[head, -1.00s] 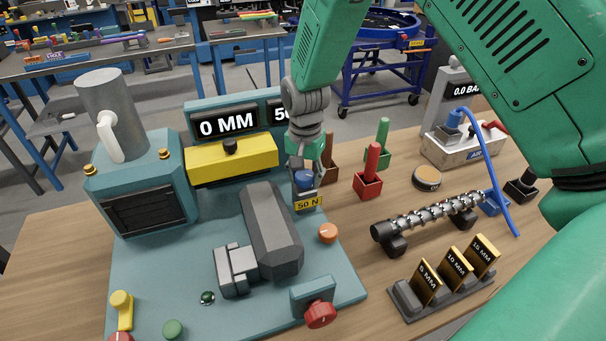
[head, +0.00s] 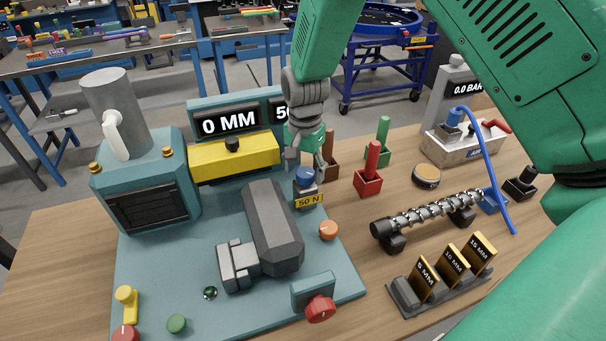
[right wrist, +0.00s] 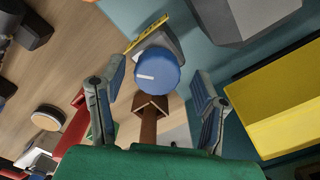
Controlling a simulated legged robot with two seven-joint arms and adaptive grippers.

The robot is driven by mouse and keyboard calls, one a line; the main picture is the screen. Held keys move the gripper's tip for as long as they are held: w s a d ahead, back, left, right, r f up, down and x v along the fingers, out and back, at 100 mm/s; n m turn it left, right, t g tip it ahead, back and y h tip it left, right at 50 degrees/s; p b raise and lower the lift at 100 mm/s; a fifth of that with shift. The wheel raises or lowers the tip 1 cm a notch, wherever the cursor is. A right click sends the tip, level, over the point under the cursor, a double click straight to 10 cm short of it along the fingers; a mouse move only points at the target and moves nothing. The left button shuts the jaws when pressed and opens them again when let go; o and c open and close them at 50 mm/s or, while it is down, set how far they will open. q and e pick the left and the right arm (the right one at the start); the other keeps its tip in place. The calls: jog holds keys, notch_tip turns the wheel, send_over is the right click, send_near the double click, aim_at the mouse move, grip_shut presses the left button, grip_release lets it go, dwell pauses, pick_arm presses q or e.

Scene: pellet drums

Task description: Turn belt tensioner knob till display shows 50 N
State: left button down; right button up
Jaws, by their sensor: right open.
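The blue tensioner knob (head: 305,176) sits on a small grey block with a yellow "50 N" label (head: 309,201) on the teal machine plate. My right gripper (head: 306,168) is open just above and behind the knob. In the right wrist view the knob (right wrist: 158,72) with its white mark lies beyond and between the spread fingers (right wrist: 155,110), with clear gaps on both sides. The display (head: 230,122) reads "0 MM"; a second panel beside it shows "50", the rest hidden by my right arm. My left gripper is not in view.
A yellow block (head: 233,160) stands left of my gripper. Brown, red (head: 369,174) and green-handled tools in holders stand to its right. An orange knob (head: 328,230) and a grey angular housing (head: 270,230) are in front. A screw shaft (head: 430,215) lies to the right.

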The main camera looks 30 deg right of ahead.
aim_at(305, 172)
notch_tip(305, 172, up, 10)
jog(key=shift+a+r, duration=0.15)
jog(key=shift+r, duration=0.05)
dwell(0.4)
jog(key=shift+f, duration=0.1)
jog(key=shift+s, duration=0.1)
